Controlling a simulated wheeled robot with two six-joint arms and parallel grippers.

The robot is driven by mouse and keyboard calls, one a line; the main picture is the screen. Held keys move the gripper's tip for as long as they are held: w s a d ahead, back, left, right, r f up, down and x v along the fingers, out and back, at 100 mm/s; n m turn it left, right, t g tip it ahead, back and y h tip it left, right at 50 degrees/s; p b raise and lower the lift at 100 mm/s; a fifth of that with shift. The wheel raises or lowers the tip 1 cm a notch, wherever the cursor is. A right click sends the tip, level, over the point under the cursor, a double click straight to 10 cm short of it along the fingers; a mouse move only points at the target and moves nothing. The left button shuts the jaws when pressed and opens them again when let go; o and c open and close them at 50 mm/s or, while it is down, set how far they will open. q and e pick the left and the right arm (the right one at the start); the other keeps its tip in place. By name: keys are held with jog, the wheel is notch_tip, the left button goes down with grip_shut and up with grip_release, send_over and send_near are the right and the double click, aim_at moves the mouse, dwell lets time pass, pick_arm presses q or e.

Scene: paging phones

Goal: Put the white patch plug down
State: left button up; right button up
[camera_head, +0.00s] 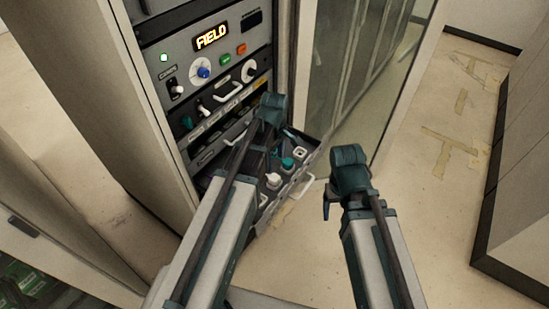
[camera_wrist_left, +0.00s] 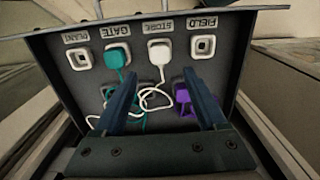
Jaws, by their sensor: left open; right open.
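The white patch plug (camera_wrist_left: 160,50) sits on the socket labelled STORE in the open drawer (camera_head: 309,160), with its white cord looping down towards me. It also shows in the head view (camera_head: 273,180). My left gripper (camera_wrist_left: 160,76) is open over the drawer, its fingertips either side of the white cord and short of the plug. In the head view my left gripper (camera_head: 270,112) hides part of the drawer. The FIELD socket (camera_wrist_left: 203,46) is empty. My right gripper (camera_head: 345,180) is open and empty, to the right of the drawer.
A teal plug (camera_wrist_left: 118,54) sits on the GATE socket; the far-left socket (camera_wrist_left: 79,59) is empty. A purple plug (camera_wrist_left: 183,98) lies partly behind a left-gripper finger. Floor right of my right gripper is clear.

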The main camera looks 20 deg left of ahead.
pick_arm(q)
jog(key=s+d+r+m+p, duration=0.1)
jog(key=s+d+m, duration=0.4)
jog(key=s+m, duration=0.2)
jog(key=s+d+r+m+y+p, duration=0.1)
jog(key=s+d+m, duration=0.4)
jog(key=m, duration=0.5)
jog(key=shift+s+d+r+m, duration=0.35)
jog(key=shift+s+r, duration=0.35)
jog(key=shift+s, duration=0.45)
pick_arm(e)
notch_tip(320, 180, up, 3)
jog(key=shift+r, duration=0.15)
pick_arm(q)
jog(key=shift+a, duration=0.25)
pick_arm(e)
jog(key=shift+a, duration=0.1)
